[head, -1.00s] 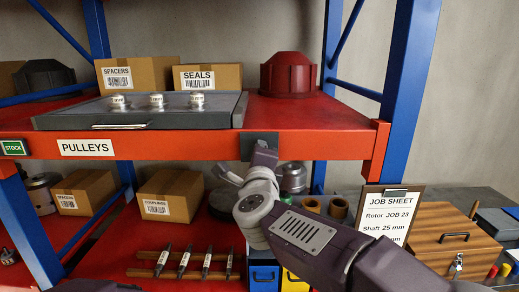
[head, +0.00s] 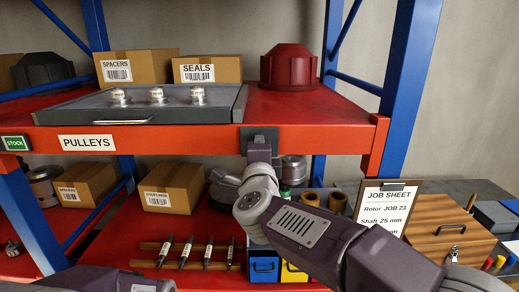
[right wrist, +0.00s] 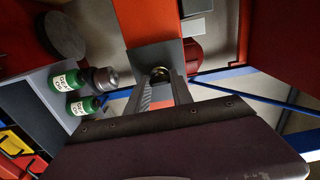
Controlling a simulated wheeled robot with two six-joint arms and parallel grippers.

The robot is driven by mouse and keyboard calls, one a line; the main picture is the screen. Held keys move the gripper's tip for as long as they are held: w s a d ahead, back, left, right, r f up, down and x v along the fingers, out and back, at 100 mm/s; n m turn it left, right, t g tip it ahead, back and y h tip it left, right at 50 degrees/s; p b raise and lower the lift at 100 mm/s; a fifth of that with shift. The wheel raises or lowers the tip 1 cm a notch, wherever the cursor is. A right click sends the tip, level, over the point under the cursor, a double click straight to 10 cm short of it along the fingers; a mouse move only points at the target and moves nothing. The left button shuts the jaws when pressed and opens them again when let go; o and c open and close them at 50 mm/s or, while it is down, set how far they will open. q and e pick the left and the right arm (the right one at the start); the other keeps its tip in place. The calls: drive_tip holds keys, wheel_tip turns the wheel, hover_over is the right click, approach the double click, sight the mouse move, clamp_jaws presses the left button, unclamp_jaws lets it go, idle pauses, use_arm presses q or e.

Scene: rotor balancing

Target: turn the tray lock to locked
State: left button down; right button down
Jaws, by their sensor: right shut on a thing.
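The tray lock shows as a grey plate (head: 259,133) on the front edge of the red upper shelf, right of the pulley tray (head: 75,118). My right gripper (right wrist: 160,80) is shut on the knob, with one finger on each side. In the head view my right gripper (head: 259,152) stands upright just under the plate and hides the knob. How far the knob is turned cannot be told. My left gripper is out of view; only part of that arm shows at bottom left.
The grey tray holds three silver pulleys (head: 157,96). A red housing (head: 288,70) stands right of it. Below are boxes (head: 172,188), green bottles (right wrist: 67,82) and blue and yellow bins (head: 264,269). A job sheet (head: 384,208) stands right of my right arm.

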drive_tip(key=c, duration=1.1)
unclamp_jaws()
drive_tip(key=s+b, duration=0.2)
drive_tip(key=s, duration=0.7)
drive_tip(key=shift+b, duration=0.35)
